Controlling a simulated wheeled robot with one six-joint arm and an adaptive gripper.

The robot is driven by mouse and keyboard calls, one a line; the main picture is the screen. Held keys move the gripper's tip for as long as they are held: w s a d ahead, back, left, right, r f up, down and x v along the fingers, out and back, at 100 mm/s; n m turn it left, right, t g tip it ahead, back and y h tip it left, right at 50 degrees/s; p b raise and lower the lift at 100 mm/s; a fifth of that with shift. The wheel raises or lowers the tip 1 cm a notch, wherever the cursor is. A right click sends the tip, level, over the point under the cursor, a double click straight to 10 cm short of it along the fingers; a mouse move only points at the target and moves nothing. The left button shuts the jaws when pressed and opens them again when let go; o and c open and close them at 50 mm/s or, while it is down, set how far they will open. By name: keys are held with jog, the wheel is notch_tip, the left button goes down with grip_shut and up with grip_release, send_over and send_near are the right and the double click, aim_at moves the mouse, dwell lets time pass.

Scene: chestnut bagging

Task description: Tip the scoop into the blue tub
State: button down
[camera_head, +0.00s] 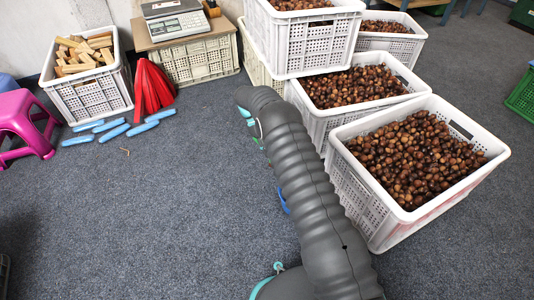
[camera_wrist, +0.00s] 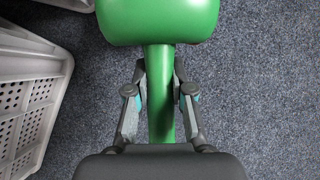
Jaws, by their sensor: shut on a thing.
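A green scoop (camera_wrist: 158,22) fills the top of the wrist view, its handle (camera_wrist: 160,75) running down between my fingers. My gripper (camera_wrist: 160,98) is shut on this handle. The inside of the scoop faces away, so I cannot tell what it holds. In the head view my arm hides most of the gripper and scoop. A small blue edge (camera_head: 283,197) shows beside my arm over the floor; I cannot tell whether it is the blue tub. No whole blue tub is in clear view.
White crates of chestnuts (camera_head: 375,215) stand right of my arm, some stacked behind. A crate of wood blocks (camera_head: 90,100), blue packets (camera_head: 112,130), a red folded object (camera_head: 152,88) and a pink stool (camera_head: 22,120) are at the left. The carpet at left centre is clear.

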jog(key=shift+w+a+r, duration=0.15)
jog(key=shift+w+a, duration=0.2)
jog(key=shift+a, duration=0.1)
jog(key=shift+r, duration=0.15)
jog(key=shift+d+r+t+p, duration=0.1)
jog(key=shift+r+t+p, duration=0.25)
jog(key=shift+p, duration=0.6)
jog(key=shift+s+d+r+t+y+p, duration=0.15)
jog(key=shift+t+y+p, duration=0.2)
jog(key=shift+t+y, duration=0.2)
jog(key=shift+s+d+f+t+y+p, duration=0.1)
jog(key=shift+s+t+y+p, duration=0.05)
jog(key=shift+t+y+p, duration=0.35)
jog(key=r, duration=0.1)
jog(key=r+t+y, duration=0.1)
jog(key=s+d+r, duration=0.1)
jog(key=shift+y, duration=0.35)
jog(key=shift+s+d+r+t+y+b, duration=0.3)
jog(key=shift+r+t+y, duration=0.1)
jog(key=shift+r+t, duration=0.2)
jog(key=s+d+r+t+y+b, duration=0.3)
jog(key=s+d+r+t+y, duration=0.1)
jog(key=r, duration=0.1)
jog(key=shift+s+d+r+b, duration=0.2)
jog(key=shift+s+d+b, duration=0.1)
jog(key=shift+b, duration=0.1)
